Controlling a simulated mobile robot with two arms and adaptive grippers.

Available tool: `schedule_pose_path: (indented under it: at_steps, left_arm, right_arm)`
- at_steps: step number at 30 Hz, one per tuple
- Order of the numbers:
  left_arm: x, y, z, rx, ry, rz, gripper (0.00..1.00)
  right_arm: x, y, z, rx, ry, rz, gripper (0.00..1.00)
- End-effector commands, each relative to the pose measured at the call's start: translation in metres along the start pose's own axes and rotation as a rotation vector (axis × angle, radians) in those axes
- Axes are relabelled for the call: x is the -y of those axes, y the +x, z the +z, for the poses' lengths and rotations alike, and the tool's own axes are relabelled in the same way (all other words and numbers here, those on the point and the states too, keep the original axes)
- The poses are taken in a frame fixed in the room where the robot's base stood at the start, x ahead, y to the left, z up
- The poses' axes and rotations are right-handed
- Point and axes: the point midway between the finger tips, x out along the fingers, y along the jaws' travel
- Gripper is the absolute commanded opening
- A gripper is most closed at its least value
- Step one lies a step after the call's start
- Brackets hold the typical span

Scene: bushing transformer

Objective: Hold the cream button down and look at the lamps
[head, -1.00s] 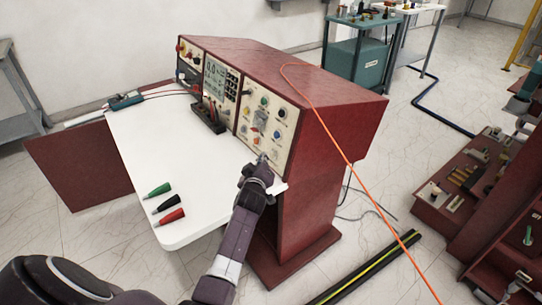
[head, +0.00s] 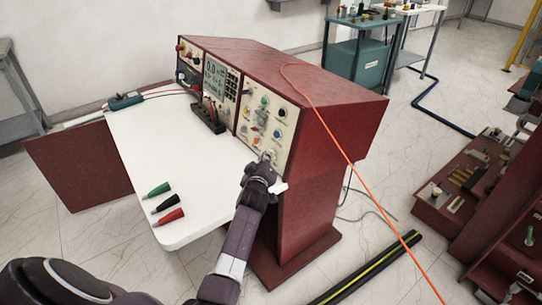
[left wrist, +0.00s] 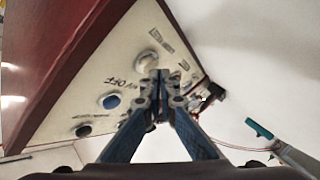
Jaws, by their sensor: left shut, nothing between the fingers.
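The cream button (left wrist: 147,59) is a round pale knob on the cream control panel (left wrist: 122,72) in the left wrist view. My left gripper (left wrist: 159,76) is shut and empty, its tips right in front of the button's lower edge; I cannot tell whether they touch it or whether it is pressed. In the head view my left gripper (head: 268,157) is at the lower part of the panel (head: 247,112), and the button is hidden there. A green round fitting (head: 264,101) and an orange one (head: 256,129) show on the panel; I cannot tell whether any lamp is lit.
A blue button (left wrist: 109,101) and a black one (left wrist: 84,130) sit beside the cream one. The red cabinet (head: 345,125) carries an orange cable (head: 345,153). Green, black and red clips (head: 167,203) lie on the white tabletop (head: 165,140), otherwise mostly clear.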

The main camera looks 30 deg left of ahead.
Motion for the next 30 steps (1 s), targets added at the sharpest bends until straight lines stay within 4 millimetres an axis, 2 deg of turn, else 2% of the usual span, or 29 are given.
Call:
schedule_pose_path:
  at_steps: [30]
  left_arm:
    - [-0.0047,0.0062,0.0052,0.001,0.000,0.000,0.00]
  right_arm:
    - [0.0036,0.0083,0.0002,0.000,0.002,-0.004,0.40]
